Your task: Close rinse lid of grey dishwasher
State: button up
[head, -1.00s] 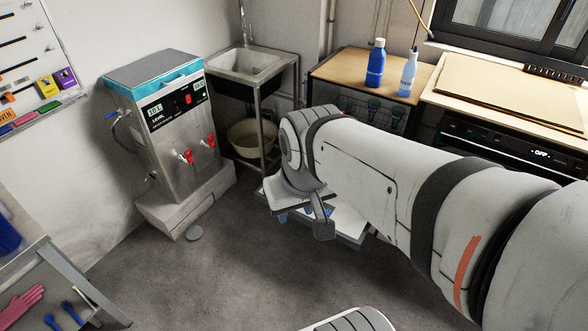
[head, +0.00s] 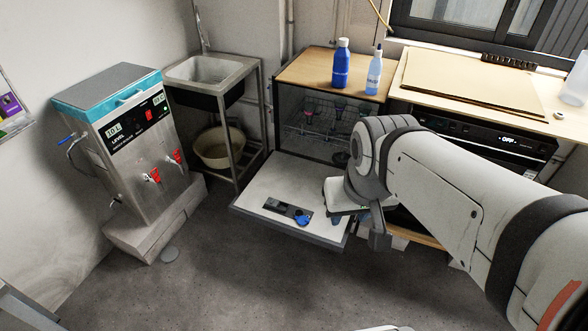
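The grey dishwasher (head: 276,115) stands under the wooden top with its door (head: 262,187) folded down flat, white on the inside. A dark dispenser panel (head: 282,207) lies on the door's inner face. A small blue part (head: 303,219), which looks like the rinse lid, sits at the panel's right end; whether it stands open is too small to tell. My gripper (head: 337,220) points down just right of the blue part, over the door's right side, apart from it in the picture. My wrist and arm cover most of the gripper, so its opening is hidden.
A blue bottle (head: 342,64) and a light blue bottle (head: 374,72) stand on top of the dishwasher. A rack (head: 318,118) shows inside it. An oven (head: 480,140) is at the right, behind my arm. A sink stand (head: 212,80) is at the left. The floor in front is clear.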

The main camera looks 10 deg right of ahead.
aim_at(301, 219)
jog(key=i, duration=1)
jog(key=u, duration=1.3)
jog(key=k, duration=1.15)
jog(key=z, duration=0.75)
jog(key=i, duration=1)
jog(key=z, duration=0.05)
